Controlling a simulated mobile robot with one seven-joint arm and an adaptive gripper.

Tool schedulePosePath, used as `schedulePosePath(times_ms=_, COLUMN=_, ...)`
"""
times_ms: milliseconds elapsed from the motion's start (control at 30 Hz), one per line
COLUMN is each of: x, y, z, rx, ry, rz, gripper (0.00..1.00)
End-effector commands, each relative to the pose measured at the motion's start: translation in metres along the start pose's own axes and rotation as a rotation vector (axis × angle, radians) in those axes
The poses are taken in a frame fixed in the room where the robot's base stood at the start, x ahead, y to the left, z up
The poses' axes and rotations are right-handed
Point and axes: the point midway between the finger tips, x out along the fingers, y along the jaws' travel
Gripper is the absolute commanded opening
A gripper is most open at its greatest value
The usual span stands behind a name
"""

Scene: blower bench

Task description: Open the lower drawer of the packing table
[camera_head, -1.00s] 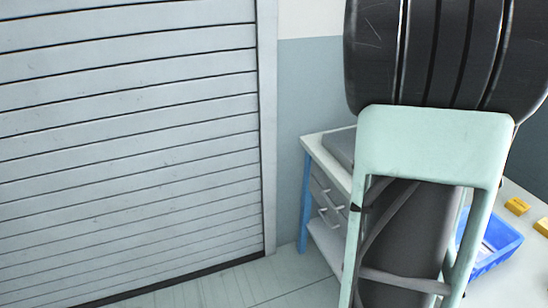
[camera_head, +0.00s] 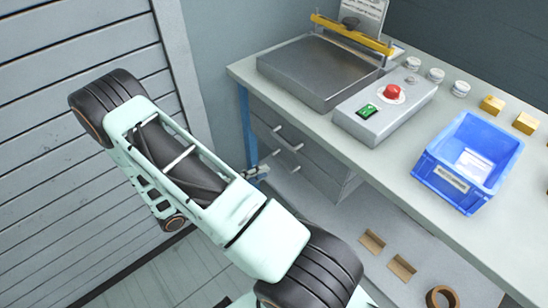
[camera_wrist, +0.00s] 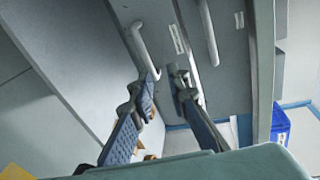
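The packing table (camera_head: 420,212) stands at the right in the head view, with a grey drawer unit under its left end. The upper drawer's bar handle (camera_head: 288,140) shows in the head view, and in the wrist view (camera_wrist: 208,32). The lower drawer's handle (camera_wrist: 142,46) is left of it in the wrist view; both drawers look shut. My gripper (camera_wrist: 166,84) is open, its fingertips at the near end of the lower handle. That end lies close to the left fingertip; I cannot tell whether they touch. In the head view my gripper (camera_head: 258,172) is small beside the drawer fronts.
A blue bin (camera_head: 451,183), a control box (camera_head: 384,112) and a sealing machine (camera_head: 315,75) stand on the tabletop. A lower shelf (camera_head: 400,235) holds brown brackets (camera_head: 402,267) and a tape roll (camera_head: 441,297). A shutter (camera_head: 75,60) is at the left.

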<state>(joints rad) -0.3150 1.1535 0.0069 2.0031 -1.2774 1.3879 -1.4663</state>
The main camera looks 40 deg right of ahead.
Motion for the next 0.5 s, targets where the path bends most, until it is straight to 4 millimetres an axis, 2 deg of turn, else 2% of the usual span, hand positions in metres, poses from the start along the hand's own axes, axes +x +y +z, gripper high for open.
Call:
schedulePosePath(times_ms=33, x=-0.003, y=0.013, z=-0.001, rx=-0.05, ry=-0.027, rz=0.006, gripper=0.15)
schedulePosePath(times_ms=100, x=-0.005, y=0.02, z=-0.001, rx=-0.089, ry=-0.05, rz=0.012, gripper=0.15)
schedulePosePath(times_ms=233, x=0.002, y=0.023, z=0.0, rx=-0.106, ry=-0.057, rz=0.014, gripper=0.15)
schedulePosePath(times_ms=500, x=0.051, y=0.024, z=0.001, rx=-0.103, ry=-0.053, rz=0.014, gripper=0.15)
